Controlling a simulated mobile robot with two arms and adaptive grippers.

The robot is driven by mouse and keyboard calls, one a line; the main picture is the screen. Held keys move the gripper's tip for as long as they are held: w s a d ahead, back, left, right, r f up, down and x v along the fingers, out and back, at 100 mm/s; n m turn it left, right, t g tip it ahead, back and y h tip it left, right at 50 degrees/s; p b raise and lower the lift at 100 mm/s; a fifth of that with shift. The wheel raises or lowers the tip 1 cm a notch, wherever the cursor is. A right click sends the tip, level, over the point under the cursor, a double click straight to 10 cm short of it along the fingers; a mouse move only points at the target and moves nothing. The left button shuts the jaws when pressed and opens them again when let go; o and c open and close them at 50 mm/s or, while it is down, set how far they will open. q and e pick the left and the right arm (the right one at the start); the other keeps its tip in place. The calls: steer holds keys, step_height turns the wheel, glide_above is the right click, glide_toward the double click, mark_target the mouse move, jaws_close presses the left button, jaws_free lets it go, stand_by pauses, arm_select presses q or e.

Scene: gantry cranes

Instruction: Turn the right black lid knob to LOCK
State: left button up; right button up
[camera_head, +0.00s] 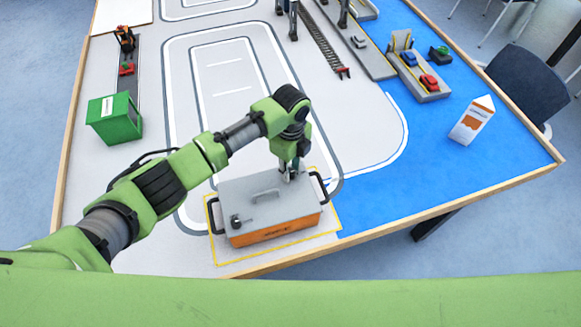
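An orange box (275,232) with a grey lid (262,208) stands on a yellow-edged pad near the table's front edge. The left black lid knob (236,221) shows at the lid's front left. My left gripper (289,176) points down over the lid's back right part. The right lid knob is hidden behind or under the gripper; I cannot tell whether the fingers touch it. The fingers are too small to tell open from shut. My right gripper is out of view.
A green container (114,118) stands at the left. A white and orange carton (472,120) stands on the blue area at the right. A barge with toy cars (429,82) lies farther back. A wooden rim (450,205) edges the table.

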mark_target(291, 171)
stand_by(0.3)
arm_select(q)
step_height(291, 171, up, 12)
stand_by(0.5)
stand_by(0.4)
